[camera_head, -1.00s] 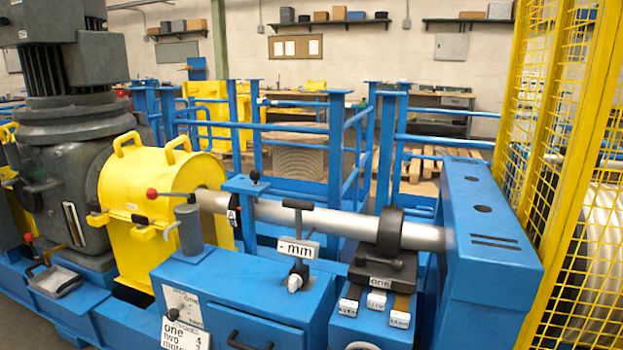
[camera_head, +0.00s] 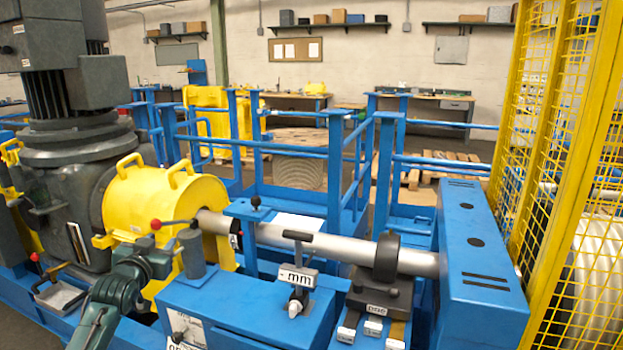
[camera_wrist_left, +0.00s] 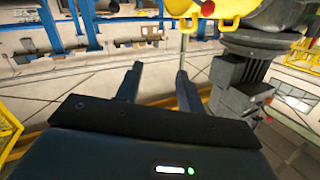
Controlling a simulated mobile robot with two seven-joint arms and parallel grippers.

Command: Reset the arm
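My left arm (camera_head: 118,290), dark green-grey, reaches in from the bottom left in the head view, in front of the yellow guard (camera_head: 150,190). Its end is close to the guard and a grey cylinder (camera_head: 191,252); I cannot tell whether they touch. In the left wrist view my left gripper (camera_wrist_left: 160,74) has its two dark fingers spread apart, with nothing between them. My right arm and gripper are not in view.
A blue machine frame fills the foreground, with a grey shaft (camera_head: 330,246), a black collar (camera_head: 386,257) and an "mm" gauge (camera_head: 298,277). A large grey motor (camera_head: 70,90) stands left. A yellow mesh fence (camera_head: 560,170) closes the right side.

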